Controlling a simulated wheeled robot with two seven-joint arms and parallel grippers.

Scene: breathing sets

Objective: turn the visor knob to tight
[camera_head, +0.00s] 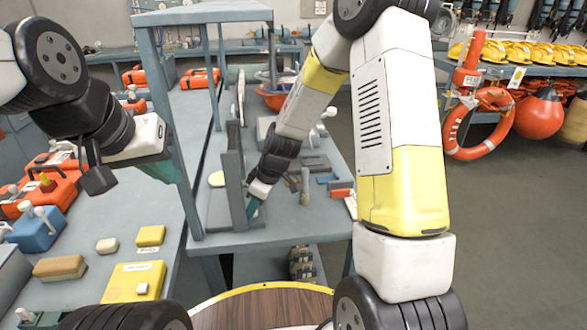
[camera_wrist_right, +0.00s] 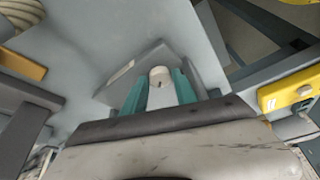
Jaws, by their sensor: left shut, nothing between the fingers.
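A white round knob (camera_wrist_right: 160,76), which I take to be the visor knob, stands on a grey block (camera_wrist_right: 122,80) in the right wrist view. The teal fingers of my right gripper (camera_wrist_right: 160,88) are on either side of it, apart from each other. I cannot tell whether they press on it. In the head view my right gripper (camera_head: 253,207) is low beside an upright grey panel (camera_head: 235,165) on the table; the knob is hidden there. My left gripper (camera_head: 172,172) is shut and empty above the left table, near the blue-grey frame post. I cannot make out the knob's markings.
The blue-grey frame post (camera_head: 172,120) stands between my arms. The left table holds orange cases (camera_head: 62,180), a yellow box (camera_head: 135,282) and small blocks. Small blue and red pieces (camera_head: 340,192) lie right of my right gripper. The floor (camera_head: 500,230) at right is clear.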

